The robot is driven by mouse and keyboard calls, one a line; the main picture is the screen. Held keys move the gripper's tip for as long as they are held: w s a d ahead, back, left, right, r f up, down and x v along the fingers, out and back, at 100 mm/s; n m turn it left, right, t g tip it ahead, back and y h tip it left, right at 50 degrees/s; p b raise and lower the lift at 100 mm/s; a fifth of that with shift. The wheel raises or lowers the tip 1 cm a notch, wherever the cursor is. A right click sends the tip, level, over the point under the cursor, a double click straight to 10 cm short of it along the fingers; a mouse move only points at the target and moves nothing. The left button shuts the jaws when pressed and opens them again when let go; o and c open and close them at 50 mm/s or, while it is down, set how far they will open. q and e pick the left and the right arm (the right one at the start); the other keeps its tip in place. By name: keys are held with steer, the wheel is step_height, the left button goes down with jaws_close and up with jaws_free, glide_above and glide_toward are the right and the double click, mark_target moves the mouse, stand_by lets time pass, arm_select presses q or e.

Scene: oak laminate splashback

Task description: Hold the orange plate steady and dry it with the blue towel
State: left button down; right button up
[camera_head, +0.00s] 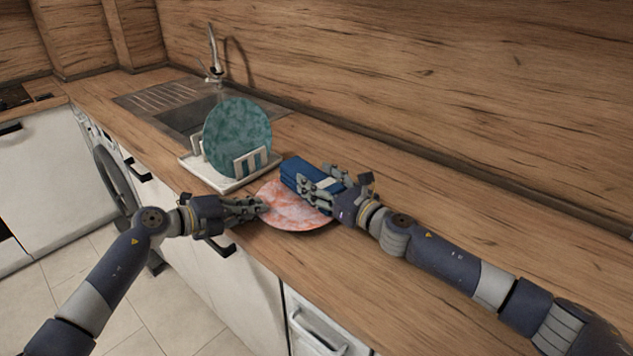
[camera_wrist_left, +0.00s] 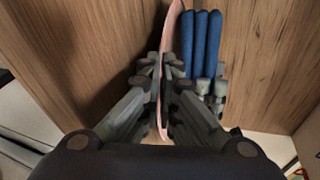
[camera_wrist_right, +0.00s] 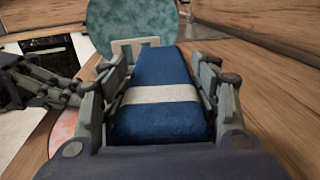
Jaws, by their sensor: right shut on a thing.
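The orange plate (camera_head: 297,211) is pinkish-orange and mottled, held tilted at the counter's front part. My left gripper (camera_head: 262,207) is at its left edge; in the left wrist view the plate (camera_wrist_left: 169,40) runs edge-on between the closed fingers (camera_wrist_left: 165,75). The folded blue towel (camera_head: 297,172) with a pale band is at the plate's upper right. My right gripper (camera_head: 322,184) is shut on it; the towel (camera_wrist_right: 160,115) fills the space between the fingers in the right wrist view. The towel lies close along one plate face; whether they touch is unclear.
A white dish rack (camera_head: 212,178) holding a teal plate (camera_head: 238,137) stands behind and left of the orange plate. A sink (camera_head: 187,117) with a tap (camera_head: 212,55) lies behind it. The wooden counter (camera_head: 480,235) is clear to the right.

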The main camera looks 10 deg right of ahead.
steer(key=shift+s+a, duration=0.5)
steer(key=shift+a, duration=0.3)
steer(key=shift+s+a, duration=0.5)
steer(key=shift+a, duration=0.25)
steer(key=shift+w+d+r, duration=0.1)
steer(key=shift+w+d, duration=0.4)
steer(key=shift+d, duration=0.3)
steer(key=shift+w+d, duration=0.5)
steer(key=shift+d, duration=0.25)
steer(key=shift+s+a+f, duration=0.1)
steer(key=shift+s+a, duration=0.4)
steer(key=shift+a, duration=0.3)
steer(key=shift+s+a+f, duration=0.1)
steer(key=shift+s+a, duration=0.35)
steer(key=shift+a, duration=0.3)
steer(key=shift+d, duration=0.1)
steer(key=shift+w+d+r, duration=0.1)
steer(key=shift+w+d, duration=0.4)
steer(key=shift+d, duration=0.25)
steer(key=shift+w+d+r, duration=0.1)
steer(key=shift+w+d, duration=0.35)
steer(key=shift+d, duration=0.3)
